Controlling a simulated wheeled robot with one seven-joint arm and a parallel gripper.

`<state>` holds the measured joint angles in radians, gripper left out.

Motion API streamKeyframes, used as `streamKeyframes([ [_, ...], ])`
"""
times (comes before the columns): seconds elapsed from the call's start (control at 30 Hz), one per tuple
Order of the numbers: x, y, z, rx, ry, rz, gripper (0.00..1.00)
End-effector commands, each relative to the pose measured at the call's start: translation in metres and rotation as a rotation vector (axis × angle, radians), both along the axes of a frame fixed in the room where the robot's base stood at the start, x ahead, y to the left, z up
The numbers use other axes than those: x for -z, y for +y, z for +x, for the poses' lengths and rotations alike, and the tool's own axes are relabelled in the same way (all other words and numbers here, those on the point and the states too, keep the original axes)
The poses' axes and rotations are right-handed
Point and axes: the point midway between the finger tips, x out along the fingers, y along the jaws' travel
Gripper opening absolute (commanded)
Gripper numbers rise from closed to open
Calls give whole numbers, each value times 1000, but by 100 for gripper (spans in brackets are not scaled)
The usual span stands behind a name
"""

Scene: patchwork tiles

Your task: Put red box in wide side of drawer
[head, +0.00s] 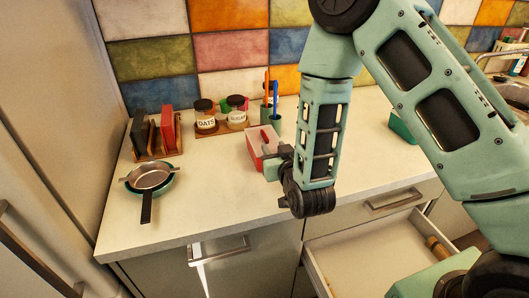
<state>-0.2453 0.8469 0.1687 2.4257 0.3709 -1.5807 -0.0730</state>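A red box (257,161), with a pale top and a small red item on it, stands on the counter below the jars. My gripper (272,152) is at the box's right edge, with the wrist just to the right. The fingers are small and partly hidden, so I cannot tell whether they are open, closed or touching the box. A drawer (350,258) is pulled open below the counter at lower right. My arm and body hide part of it. I cannot tell which side is wide.
A wooden cylindrical item (437,248) lies at the drawer's right. A pan and strainer (150,177) lie at left. The counter front (220,205) is clear. A green container (401,127) is behind my arm.

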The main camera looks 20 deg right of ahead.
Motion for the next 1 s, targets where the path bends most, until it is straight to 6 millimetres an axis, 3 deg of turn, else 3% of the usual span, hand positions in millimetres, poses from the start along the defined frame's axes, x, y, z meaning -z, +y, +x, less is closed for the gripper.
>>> streamKeyframes([
  [0.27,2,0,21,0,-1,1,35],
  [0.6,9,0,67,1,0,1,35],
  [0.9,11,0,72,0,0,0,35],
  [1.0,11,0,72,0,0,0,10],
])
